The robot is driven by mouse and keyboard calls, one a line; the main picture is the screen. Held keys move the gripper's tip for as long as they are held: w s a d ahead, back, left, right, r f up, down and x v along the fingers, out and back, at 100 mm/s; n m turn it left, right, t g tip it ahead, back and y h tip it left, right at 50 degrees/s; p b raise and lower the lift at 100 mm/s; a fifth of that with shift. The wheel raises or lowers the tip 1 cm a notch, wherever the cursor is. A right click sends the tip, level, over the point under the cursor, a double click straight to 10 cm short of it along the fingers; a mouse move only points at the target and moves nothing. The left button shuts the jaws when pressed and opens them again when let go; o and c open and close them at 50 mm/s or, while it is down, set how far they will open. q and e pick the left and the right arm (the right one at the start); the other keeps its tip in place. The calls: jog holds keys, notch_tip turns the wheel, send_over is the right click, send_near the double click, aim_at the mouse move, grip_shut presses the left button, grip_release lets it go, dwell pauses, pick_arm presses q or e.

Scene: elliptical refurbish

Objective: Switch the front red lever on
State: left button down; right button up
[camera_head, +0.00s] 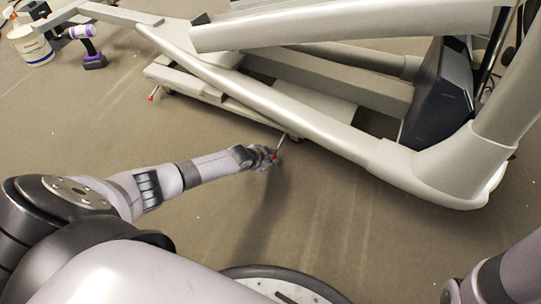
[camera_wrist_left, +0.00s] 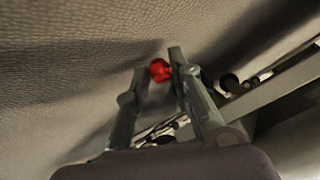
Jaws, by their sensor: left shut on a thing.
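The front red lever (camera_head: 275,156) shows as a small red knob on a thin rod at the near side of the elliptical's frame. My left gripper (camera_head: 268,157) is at this knob. In the left wrist view the red knob (camera_wrist_left: 160,70) sits between the two fingertips of my left gripper (camera_wrist_left: 158,72), which are closed in on it. The rod is mostly hidden there. A second red lever (camera_head: 152,97) stands farther back on the left, at the frame's other end. My right arm (camera_head: 500,275) shows at the lower right, but its gripper is out of view.
The big white elliptical (camera_head: 330,130) fills the upper middle and right, its thick tube low over the floor. A purple drill (camera_head: 90,52) and a white tub (camera_head: 32,46) stand at the upper left. The brown floor (camera_head: 150,140) around my left arm is clear.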

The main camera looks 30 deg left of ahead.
pick_arm(q)
jog(key=shift+f, duration=0.25)
jog(key=c, duration=1.8)
grip_release()
jog(key=o, duration=0.4)
jog(key=shift+d+f, duration=0.15)
jog(key=shift+s, duration=0.1)
jog(key=v, duration=1.2)
jog(key=shift+w, duration=0.3)
